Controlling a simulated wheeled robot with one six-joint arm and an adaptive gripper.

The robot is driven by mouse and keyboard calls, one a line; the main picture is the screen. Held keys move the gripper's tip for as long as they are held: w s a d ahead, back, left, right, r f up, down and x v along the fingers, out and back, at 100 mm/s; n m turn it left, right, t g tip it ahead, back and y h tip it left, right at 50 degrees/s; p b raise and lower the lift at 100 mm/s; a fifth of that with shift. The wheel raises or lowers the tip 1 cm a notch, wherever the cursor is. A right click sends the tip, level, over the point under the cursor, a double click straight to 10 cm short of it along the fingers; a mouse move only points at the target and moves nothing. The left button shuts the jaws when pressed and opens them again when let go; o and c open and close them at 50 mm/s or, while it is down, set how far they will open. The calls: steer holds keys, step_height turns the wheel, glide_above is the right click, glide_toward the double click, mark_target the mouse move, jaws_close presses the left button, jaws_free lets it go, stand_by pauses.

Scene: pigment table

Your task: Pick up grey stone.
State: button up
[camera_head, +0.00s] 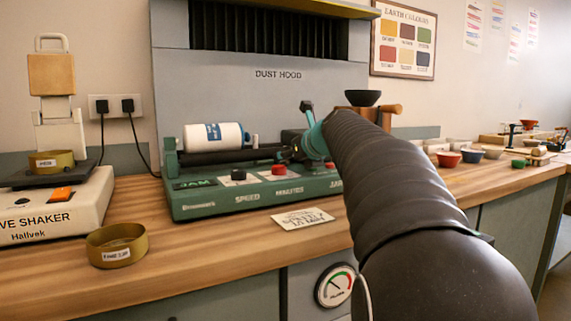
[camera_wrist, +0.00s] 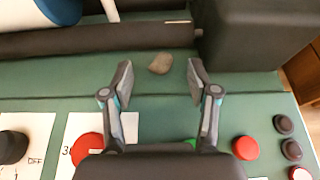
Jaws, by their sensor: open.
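The grey stone (camera_wrist: 160,63) is a small rounded lump in the wrist view. It lies on the green machine top, close to the dark roller. My gripper (camera_wrist: 158,75) is open, with its two fingers apart. The stone shows between and slightly beyond the fingertips, and nothing is held. In the head view my arm covers the right part of the machine, and I cannot make out the stone there.
The green jar mill (camera_head: 250,195) carries a white jar (camera_head: 212,137) on its rollers. Its dark roller (camera_wrist: 100,41) and a dark block (camera_wrist: 240,35) border the stone's spot. Red button (camera_wrist: 246,148) and other controls lie nearer. A brass sieve (camera_head: 117,246) stands on the bench.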

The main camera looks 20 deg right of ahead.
steer(key=shift+x, duration=0.95)
steer(key=c, duration=1.1)
